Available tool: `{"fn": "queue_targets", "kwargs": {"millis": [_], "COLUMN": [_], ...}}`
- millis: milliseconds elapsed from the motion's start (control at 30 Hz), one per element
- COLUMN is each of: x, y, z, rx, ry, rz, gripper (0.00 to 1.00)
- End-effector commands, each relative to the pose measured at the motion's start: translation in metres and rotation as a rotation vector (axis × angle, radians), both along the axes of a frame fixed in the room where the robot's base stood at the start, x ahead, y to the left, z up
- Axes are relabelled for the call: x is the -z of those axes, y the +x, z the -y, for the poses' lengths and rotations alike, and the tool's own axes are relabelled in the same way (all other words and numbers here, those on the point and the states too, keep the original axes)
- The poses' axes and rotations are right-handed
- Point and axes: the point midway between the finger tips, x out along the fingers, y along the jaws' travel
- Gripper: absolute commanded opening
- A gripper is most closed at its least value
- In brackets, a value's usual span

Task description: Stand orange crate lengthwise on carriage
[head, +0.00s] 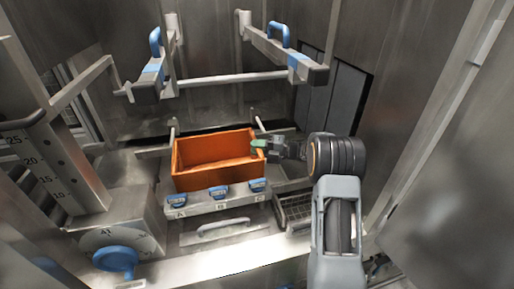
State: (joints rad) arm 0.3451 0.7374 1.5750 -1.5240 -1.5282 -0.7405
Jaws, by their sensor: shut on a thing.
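The orange crate (216,183) is an open-topped box in the middle of the head view. Its long side runs left to right, and it sits upright on or just above the grey carriage (235,205); I cannot tell whether it touches. My gripper (260,146) reaches in from the right and is shut on the crate's right end wall near the top rim.
Two grey arms with blue handles (280,34) and a crossbar hang above and behind the crate. A blue knob (115,259) and dial stand front left, below a numbered scale (45,165). A dark wire basket (294,208) lies right of the carriage. Metal walls close both sides.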

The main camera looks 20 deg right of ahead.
Motion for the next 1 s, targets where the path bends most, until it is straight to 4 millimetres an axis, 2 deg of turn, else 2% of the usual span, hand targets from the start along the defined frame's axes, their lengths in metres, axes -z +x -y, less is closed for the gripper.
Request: {"fn": "queue_targets", "kwargs": {"millis": [200, 233, 467, 767, 1000], "x": [0.001, 0.001, 0.001, 0.0, 0.003], "y": [0.0, 0.0, 0.0, 0.0, -0.013], "z": [0.0, 0.0, 0.0, 0.001, 0.032], "rx": [0.0, 0.0, 0.0, 0.0, 0.002], "ry": [0.002, 0.0, 0.0, 0.0, 0.0], "rz": [0.002, 0.0, 0.0, 0.0, 0.0], "gripper": [0.0, 0.26, 0.48, 0.49, 0.49]}}
